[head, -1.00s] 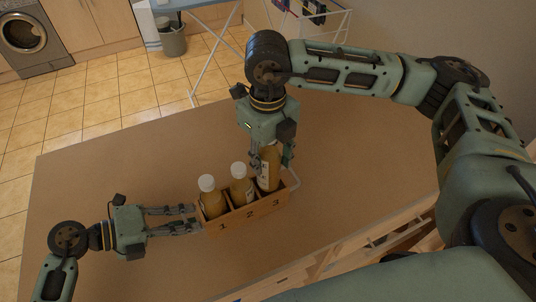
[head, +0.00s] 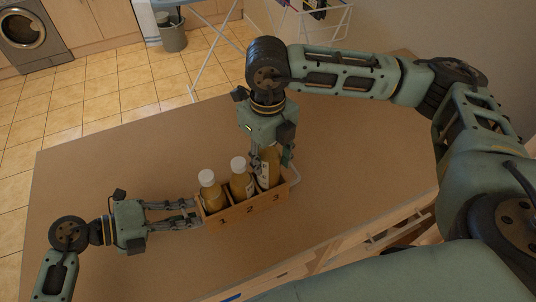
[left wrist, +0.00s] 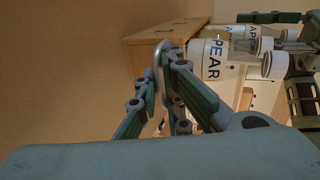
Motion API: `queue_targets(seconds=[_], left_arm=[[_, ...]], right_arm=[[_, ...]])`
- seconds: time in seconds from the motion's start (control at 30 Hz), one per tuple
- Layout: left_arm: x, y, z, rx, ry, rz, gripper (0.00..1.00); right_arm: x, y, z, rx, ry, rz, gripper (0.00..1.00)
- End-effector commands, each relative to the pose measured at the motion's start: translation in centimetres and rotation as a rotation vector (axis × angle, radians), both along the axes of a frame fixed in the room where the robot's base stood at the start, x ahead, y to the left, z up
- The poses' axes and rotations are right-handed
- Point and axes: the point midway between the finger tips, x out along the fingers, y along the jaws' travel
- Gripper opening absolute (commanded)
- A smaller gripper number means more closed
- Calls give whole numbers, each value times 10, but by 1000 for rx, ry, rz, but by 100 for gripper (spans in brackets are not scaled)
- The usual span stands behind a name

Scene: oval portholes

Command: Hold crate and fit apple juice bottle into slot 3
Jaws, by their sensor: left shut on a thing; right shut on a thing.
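The wooden crate (head: 236,218) stands on the table, with slots numbered 1, 2 and 3 from left to right. Bottles with white caps stand in slot 1 (head: 212,193) and slot 2 (head: 241,182); the nearest label in the left wrist view reads PEAR (left wrist: 213,60). My right gripper (head: 271,152) is shut on the apple juice bottle (head: 266,178), upright at slot 3 with its lower part behind the crate's front wall. Its cap is hidden by the gripper. My left gripper (head: 192,214) is shut on the crate's left metal handle (left wrist: 160,75).
The brown table (head: 110,180) is clear to the left of and behind the crate. A wooden rack-like structure (head: 360,240) runs along the table's near right side. A drying rack and a bin (head: 172,38) stand on the floor beyond.

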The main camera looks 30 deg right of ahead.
Motion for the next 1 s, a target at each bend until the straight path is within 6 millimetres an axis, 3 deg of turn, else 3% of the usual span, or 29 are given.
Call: queue_targets(seconds=[1.0], left_arm=[[-1, 1, -2, 5, 3, -2, 0]], right_arm=[[0, 0, -20, 1, -2, 0, 0]])
